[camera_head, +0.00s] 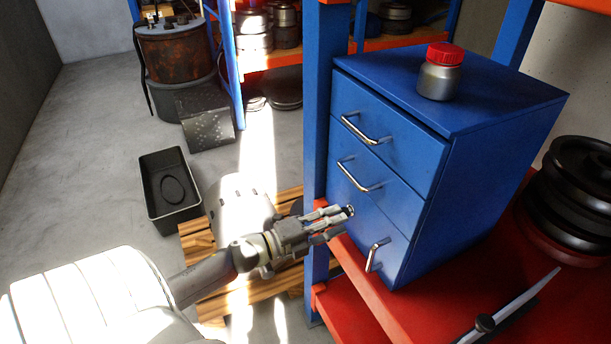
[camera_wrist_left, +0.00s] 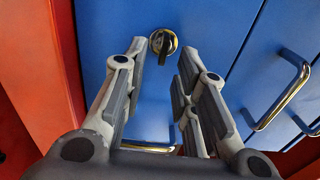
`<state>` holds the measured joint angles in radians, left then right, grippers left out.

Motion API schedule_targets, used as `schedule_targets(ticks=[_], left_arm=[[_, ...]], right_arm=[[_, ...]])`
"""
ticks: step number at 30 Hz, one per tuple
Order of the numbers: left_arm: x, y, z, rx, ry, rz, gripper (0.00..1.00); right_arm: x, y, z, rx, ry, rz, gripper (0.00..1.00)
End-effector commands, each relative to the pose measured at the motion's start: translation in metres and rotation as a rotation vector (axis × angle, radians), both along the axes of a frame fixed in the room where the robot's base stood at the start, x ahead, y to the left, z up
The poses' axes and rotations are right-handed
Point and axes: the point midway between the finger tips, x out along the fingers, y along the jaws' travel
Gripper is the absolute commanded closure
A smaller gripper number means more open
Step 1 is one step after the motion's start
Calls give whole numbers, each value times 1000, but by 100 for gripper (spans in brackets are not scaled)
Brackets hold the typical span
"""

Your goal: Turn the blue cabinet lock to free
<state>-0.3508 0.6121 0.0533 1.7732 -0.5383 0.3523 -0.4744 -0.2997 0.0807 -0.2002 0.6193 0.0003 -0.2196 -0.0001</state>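The blue cabinet (camera_head: 480,165) stands on a red shelf, with three silver bar handles on its front. In the left wrist view, the cabinet lock (camera_wrist_left: 163,43) is a round brass-coloured ring with a black turning piece whose long part points down the picture. My left gripper (camera_head: 340,214) is at the cabinet front in the head view; its fingers hide most of the lock area there. In the left wrist view the gripper (camera_wrist_left: 160,62) is open, its fingertips on either side of the lock and apart from it. My right gripper is not in view.
A grey jar with a red lid (camera_head: 440,73) stands on the cabinet. A blue post (camera_head: 323,110) rises left of the cabinet. Dark discs (camera_head: 575,195) and a long thin tool (camera_head: 505,310) lie to its right. A black bin (camera_head: 170,187) is on the floor.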

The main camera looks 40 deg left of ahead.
Motion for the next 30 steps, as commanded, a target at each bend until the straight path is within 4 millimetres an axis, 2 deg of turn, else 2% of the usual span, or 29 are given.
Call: schedule_targets(ticks=[9, 15, 21, 30], left_arm=[[-51, 21, -2, -1, 5, 2, 73], [-76, 31, -1, -1, 3, 1, 73], [-87, 36, 0, -2, 1, 0, 73], [-89, 36, 0, -1, 0, 0, 73]], right_arm=[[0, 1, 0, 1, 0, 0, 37], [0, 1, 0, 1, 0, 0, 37], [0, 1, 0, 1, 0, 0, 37], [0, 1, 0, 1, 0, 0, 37]])
